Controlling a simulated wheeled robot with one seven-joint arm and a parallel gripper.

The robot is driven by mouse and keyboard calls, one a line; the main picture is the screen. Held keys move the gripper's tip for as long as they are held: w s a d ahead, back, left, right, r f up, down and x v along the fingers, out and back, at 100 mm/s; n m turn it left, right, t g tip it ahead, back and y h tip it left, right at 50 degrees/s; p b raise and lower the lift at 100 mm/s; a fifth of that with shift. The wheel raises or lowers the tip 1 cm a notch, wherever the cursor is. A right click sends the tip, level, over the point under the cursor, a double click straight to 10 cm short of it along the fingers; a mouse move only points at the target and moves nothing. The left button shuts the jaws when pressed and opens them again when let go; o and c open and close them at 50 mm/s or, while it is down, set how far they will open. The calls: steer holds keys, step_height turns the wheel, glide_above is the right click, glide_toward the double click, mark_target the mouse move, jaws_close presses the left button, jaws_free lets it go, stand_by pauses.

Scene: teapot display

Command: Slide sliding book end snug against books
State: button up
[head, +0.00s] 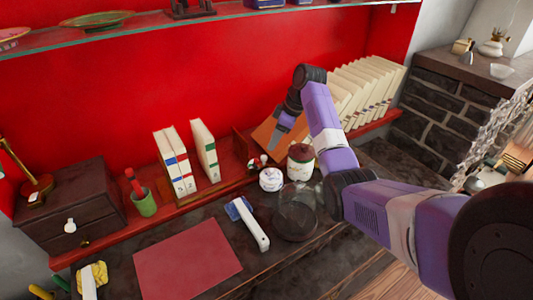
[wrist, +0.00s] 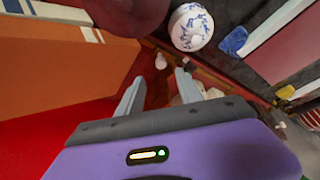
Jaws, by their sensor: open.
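My gripper (head: 277,138) is open and empty, pointing down beside the leaning books; its two fingers also show apart in the wrist view (wrist: 160,84). An orange-brown panel (head: 264,130) stands just left of and behind the gripper, and a large orange-brown face fills the left of the wrist view (wrist: 65,70). A dark red-brown wooden upright (head: 241,143), which looks like the book end, stands left of that panel. The pale books (head: 368,88) lean in a row to the right, partly hidden by my arm. Whether the gripper touches anything is unclear.
A lidded jar (head: 301,162), a white-and-blue pot (head: 271,179) and a glass bowl (head: 295,212) stand in front. A green cup (head: 144,203) is at left.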

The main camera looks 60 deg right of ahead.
mark_target(265, 156)
steer(key=shift+p+x, duration=0.6)
steer(key=shift+x, duration=3.3)
jaws_close()
steer(key=shift+s, duration=0.1)
